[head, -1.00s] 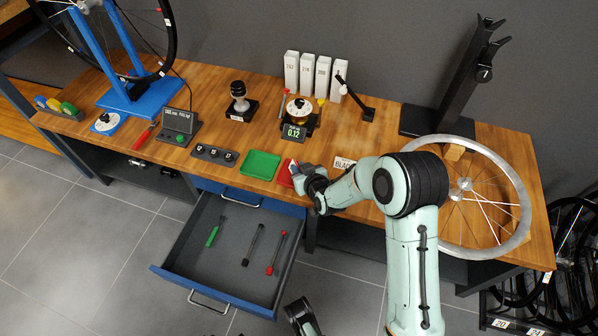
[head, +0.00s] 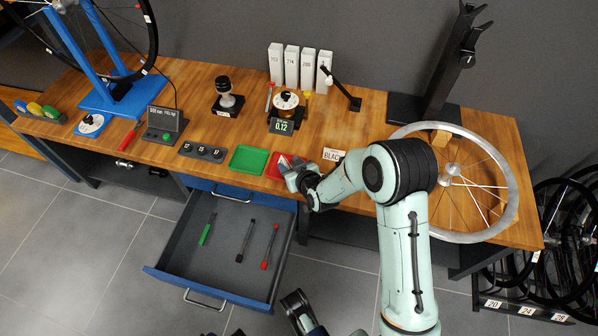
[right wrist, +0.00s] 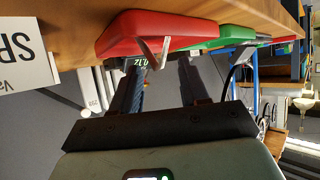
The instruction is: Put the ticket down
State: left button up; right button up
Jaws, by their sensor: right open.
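A white card (right wrist: 22,58) with large letters also shows at the left edge of the right wrist view. I cannot tell for sure which piece is the ticket. My right gripper (head: 289,172) is at the front edge of the red tray. In the right wrist view its two fingers (right wrist: 160,85) are apart. A thin pale piece (right wrist: 153,52) shows at the red tray's edge near them. My left gripper (head: 298,308) shows only partly at the bottom.
A green tray (head: 249,159) is left of the red one. An open drawer (head: 222,262) with several tools sticks out below. A scale (head: 284,112) stands behind the trays. A wheel (head: 510,185) lies at the right, by a black stand (head: 447,75).

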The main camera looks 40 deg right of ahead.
jog(key=shift+v, duration=1.15)
jog(key=d+p+v, duration=0.1)
jog(key=p+v, duration=0.1)
jog(key=v, duration=0.5)
pick_arm(q)
jog(key=s+r, duration=0.1)
jog(key=s+d+r, duration=0.1)
jog(key=shift+d+r+h, duration=0.3)
jog(key=shift+r, duration=0.05)
pick_arm(e)
jog(key=s+a+f+m+g+y, duration=0.1)
jog(key=s+a+f+g, duration=0.4)
jog(key=f, duration=0.7)
jog(key=s+a+f+m+g+y, duration=0.2)
jog(key=s+a+f+g, duration=0.2)
jog(key=s+a+f, duration=0.5)
jog(key=s+f, duration=0.3)
jog(key=s, duration=0.2)
jog(key=shift+s+f+g+y, duration=0.2)
jog(key=shift+s+g+y, duration=0.05)
jog(key=shift+g+y, duration=0.15)
